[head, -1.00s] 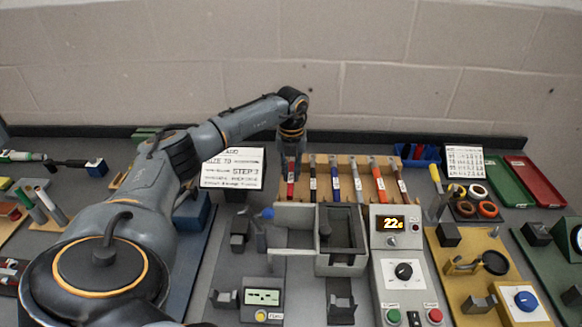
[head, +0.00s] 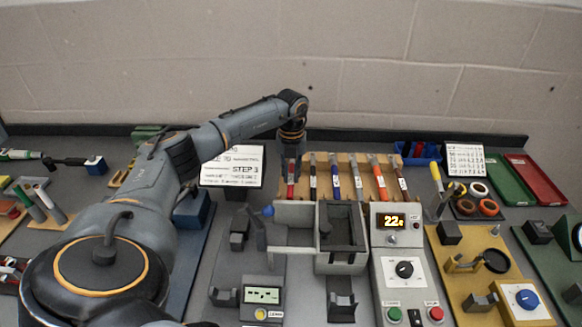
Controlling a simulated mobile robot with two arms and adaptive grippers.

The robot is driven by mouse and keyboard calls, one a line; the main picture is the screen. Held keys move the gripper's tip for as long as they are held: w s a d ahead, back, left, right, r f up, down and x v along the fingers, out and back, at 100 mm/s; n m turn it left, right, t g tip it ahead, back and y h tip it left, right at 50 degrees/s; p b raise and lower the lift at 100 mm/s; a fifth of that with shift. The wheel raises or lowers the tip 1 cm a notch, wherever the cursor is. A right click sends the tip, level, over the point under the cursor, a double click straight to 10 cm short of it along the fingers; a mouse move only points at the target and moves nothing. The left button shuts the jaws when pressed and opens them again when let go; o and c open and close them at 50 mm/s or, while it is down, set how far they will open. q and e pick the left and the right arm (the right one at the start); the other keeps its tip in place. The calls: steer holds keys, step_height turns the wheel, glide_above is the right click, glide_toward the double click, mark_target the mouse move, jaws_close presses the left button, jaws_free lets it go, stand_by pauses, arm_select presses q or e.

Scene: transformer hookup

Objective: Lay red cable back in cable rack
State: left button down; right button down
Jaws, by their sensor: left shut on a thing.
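The cable rack (head: 350,163) is a light wooden stand at the back centre holding several cables side by side. The red cable (head: 290,185) is at the rack's left end, with a white label on it. My left gripper (head: 291,165) is over the rack's left end, pointing down, shut on the upper part of the red cable. The arm and gripper hide the cable's top. I cannot tell whether the cable rests fully in its slot. My right gripper is not in view.
A grey open box (head: 292,215) and a control box reading 22 (head: 397,222) stand in front of the rack. A step sign (head: 232,167) stands left of it. A blue bin (head: 418,153) and a red tray (head: 534,182) lie to the right.

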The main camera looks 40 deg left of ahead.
arm_select(q)
steer(key=shift+f, duration=0.3)
stand_by(0.5)
steer(key=c, duration=1.2)
jaws_free()
steer(key=shift+r, duration=0.15)
step_height(320, 180, up, 7)
steer(key=p, duration=0.5)
